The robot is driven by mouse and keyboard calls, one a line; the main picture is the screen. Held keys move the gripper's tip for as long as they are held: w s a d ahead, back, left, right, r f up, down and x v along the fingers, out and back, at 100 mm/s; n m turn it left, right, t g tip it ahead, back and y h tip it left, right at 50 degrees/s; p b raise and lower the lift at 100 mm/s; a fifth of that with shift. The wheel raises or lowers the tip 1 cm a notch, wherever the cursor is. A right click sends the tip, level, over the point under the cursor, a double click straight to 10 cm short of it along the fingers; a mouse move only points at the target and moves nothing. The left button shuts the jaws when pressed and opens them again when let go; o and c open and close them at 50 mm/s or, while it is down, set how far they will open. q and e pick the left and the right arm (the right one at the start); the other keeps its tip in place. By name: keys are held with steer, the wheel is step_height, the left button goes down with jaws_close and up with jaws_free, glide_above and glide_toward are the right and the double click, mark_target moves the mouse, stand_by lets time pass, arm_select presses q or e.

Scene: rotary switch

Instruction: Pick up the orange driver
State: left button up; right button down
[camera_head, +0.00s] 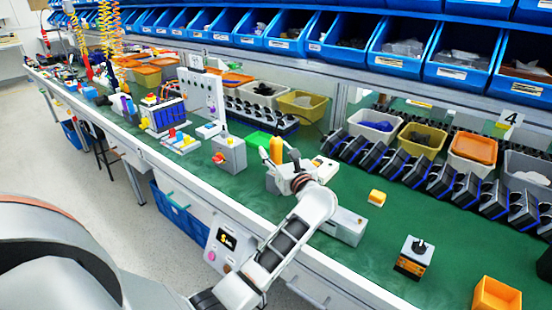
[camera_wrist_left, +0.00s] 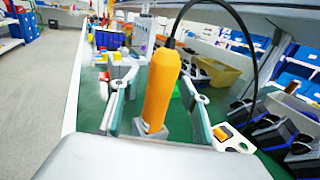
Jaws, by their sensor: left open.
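The orange driver (camera_head: 276,150) shows in the head view just beyond my left gripper (camera_head: 280,160), partly hidden by its fingers. In the left wrist view the orange driver (camera_wrist_left: 161,88) stands upright, slightly tilted, with a black cable at its top. Its lower end meets a grey holder (camera_wrist_left: 150,131). The fingers of my left gripper (camera_wrist_left: 155,92) are spread, one on each side of the driver, with gaps visible. My right gripper is not in view.
A grey box with a red knob (camera_head: 229,153) stands left of the gripper on the green bench (camera_head: 345,260). A small yellow block (camera_head: 377,198), a black-knobbed switch (camera_head: 415,256) and an orange bin (camera_head: 496,294) are to the right. Blue bins (camera_head: 398,62) line the back.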

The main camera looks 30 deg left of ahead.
arm_select(q)
jaws_close()
steer(key=shift+r, duration=0.1)
step_height(320, 180, up, 20)
steer(key=p, duration=0.2)
stand_by(0.4)
